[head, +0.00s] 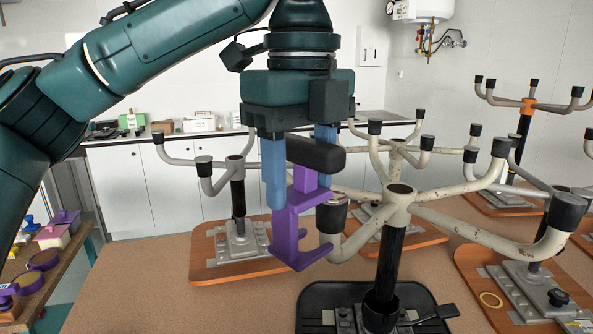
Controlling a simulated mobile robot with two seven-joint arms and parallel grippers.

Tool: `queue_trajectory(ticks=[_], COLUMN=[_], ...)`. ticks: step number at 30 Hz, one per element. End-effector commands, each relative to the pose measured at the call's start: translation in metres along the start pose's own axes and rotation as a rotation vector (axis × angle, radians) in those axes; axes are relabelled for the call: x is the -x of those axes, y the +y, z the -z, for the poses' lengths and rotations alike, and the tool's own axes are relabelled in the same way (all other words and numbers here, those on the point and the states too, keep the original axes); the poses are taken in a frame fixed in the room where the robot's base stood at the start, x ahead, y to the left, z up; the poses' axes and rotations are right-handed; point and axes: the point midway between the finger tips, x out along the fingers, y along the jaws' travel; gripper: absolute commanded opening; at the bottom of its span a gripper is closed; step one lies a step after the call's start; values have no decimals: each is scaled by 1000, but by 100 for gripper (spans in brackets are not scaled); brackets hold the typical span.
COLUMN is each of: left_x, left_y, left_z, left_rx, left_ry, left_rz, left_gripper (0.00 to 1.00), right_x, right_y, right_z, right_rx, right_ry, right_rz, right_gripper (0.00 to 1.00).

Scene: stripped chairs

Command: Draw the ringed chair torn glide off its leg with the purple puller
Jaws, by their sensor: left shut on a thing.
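My left gripper (299,180) has blue fingers and is shut on the purple puller (287,232), a bracket-like tool with a black grip between the fingers. The puller hangs over the left side of the nearest upturned chair base (398,200), overlapping a leg end with a dark, worn-looking glide (331,216). I cannot tell whether the puller touches or hooks that glide. Another dark glide (565,210) caps this base's right leg. An orange ring (527,106) sits around the hub of a different chair base at the back right. My right gripper is not in view.
Several other upturned chair bases stand on wooden boards, one at the left (230,258). The nearest stands in a black tray (318,297). A side shelf at far left holds small items. The brown tabletop's front left (150,290) is clear.

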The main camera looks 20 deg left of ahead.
Motion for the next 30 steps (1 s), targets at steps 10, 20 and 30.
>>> queue_trajectory(ticks=[10,20,30], left_x=[0,1,0], left_y=[-2,-8,-17], left_z=[0,0,0], left_rx=[1,1,1], left_ry=[1,1,1], left_rz=[1,2,1], left_gripper=[0,0,0], right_x=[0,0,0], right_y=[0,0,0], right_z=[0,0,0], right_rx=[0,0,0], right_ry=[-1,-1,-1], right_rz=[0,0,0], right_gripper=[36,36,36])
